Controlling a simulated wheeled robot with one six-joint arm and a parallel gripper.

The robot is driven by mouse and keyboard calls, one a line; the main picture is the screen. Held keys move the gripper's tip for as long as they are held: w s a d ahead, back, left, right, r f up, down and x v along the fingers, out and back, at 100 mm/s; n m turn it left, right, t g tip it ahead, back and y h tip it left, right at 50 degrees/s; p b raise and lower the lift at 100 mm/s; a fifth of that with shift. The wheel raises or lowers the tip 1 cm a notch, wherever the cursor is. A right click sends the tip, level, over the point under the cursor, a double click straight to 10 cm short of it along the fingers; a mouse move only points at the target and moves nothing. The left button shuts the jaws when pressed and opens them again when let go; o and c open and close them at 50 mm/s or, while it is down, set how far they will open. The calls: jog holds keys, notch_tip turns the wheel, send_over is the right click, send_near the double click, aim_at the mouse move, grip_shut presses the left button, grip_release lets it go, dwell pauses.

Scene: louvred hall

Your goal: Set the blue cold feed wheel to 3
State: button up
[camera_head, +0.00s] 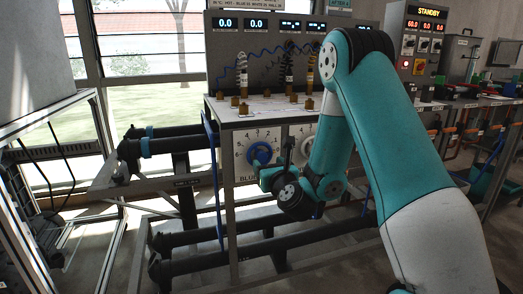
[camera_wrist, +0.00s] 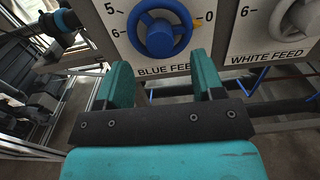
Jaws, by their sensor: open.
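The blue feed wheel (camera_wrist: 158,36) sits on a white dial plate labelled "BLUE FEED" in the wrist view. Numbers 5, 6 and 0 show around it, and a small yellow mark at its right edge lies beside the 0. The wheel also shows on the bench front in the head view (camera_head: 259,152). My gripper (camera_wrist: 161,74) is open and empty, its two green fingers apart just below the wheel in the picture. In the head view my gripper (camera_head: 270,176) is close to the wheel's lower right; whether it touches cannot be told.
A white feed dial (camera_wrist: 250,30) with a pale wheel (camera_wrist: 298,20) is right of the blue one. Dark pipes (camera_head: 270,247) run below the bench. A standby panel (camera_head: 420,35) stands at the back right.

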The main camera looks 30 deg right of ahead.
aim_at(263, 157)
jog(key=p+x, duration=0.1)
jog(key=p, duration=0.1)
jog(key=p+x, duration=0.1)
jog(key=x, duration=0.1)
jog(key=p+x, duration=0.1)
jog(key=p, duration=0.1)
jog(key=shift+w+r+p, duration=0.2)
jog(key=shift+r+p, duration=0.15)
jog(key=shift+f+b, duration=0.3)
jog(key=shift+b, duration=0.15)
jog(key=p, duration=0.1)
jog(key=w+p, duration=0.1)
jog(key=p, duration=0.1)
jog(key=shift+w+d+r, duration=0.15)
jog(key=shift+d+r, duration=0.05)
jog(key=shift+d, duration=0.05)
jog(key=shift+w, duration=0.1)
grip_shut()
